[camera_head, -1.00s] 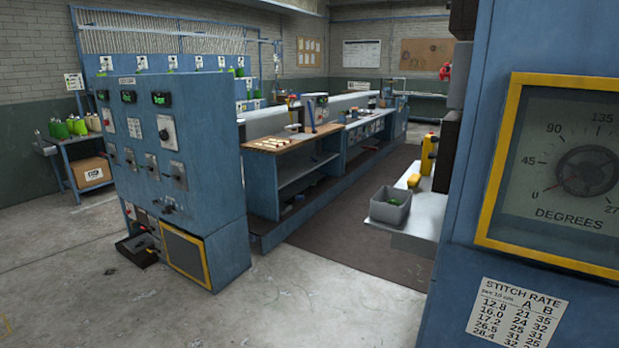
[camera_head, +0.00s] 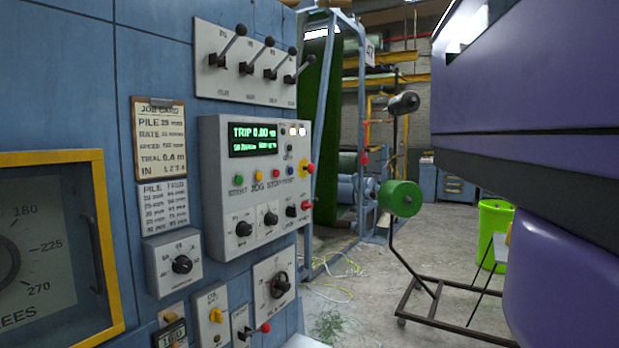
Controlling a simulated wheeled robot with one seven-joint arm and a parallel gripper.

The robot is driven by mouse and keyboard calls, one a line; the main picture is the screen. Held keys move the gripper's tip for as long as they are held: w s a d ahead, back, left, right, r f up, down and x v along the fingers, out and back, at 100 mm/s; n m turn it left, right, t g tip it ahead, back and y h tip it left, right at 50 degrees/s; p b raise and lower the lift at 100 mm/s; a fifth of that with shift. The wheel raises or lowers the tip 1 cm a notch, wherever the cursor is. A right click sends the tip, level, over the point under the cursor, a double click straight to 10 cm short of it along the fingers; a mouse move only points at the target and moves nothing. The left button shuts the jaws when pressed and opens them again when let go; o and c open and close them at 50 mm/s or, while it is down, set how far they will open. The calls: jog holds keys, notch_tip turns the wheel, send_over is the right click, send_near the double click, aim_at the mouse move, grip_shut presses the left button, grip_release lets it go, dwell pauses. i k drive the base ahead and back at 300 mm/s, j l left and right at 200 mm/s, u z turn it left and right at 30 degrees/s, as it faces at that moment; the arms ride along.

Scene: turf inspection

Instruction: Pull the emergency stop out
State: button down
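The emergency stop is most likely the red mushroom button on a yellow base (camera_head: 306,168) at the right edge of the grey control box (camera_head: 216,180). A second red knob (camera_head: 306,205) sits just below it, beside a black one. At this size I cannot tell whether the red button is pressed in or out. The control box has a green-lit display (camera_head: 254,139), a row of coloured buttons and black rotary knobs. My gripper is not in view.
Black-handled levers (camera_head: 252,65) stick out from a panel above the control box. A selector box (camera_head: 172,262) and small switches sit below. A wheeled stand (camera_head: 455,318) with a green spool (camera_head: 400,198) stands right of the cabinet. A green bin (camera_head: 495,232) is farther right.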

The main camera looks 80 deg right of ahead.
aim_at(311, 168)
jog(key=z, duration=1.5)
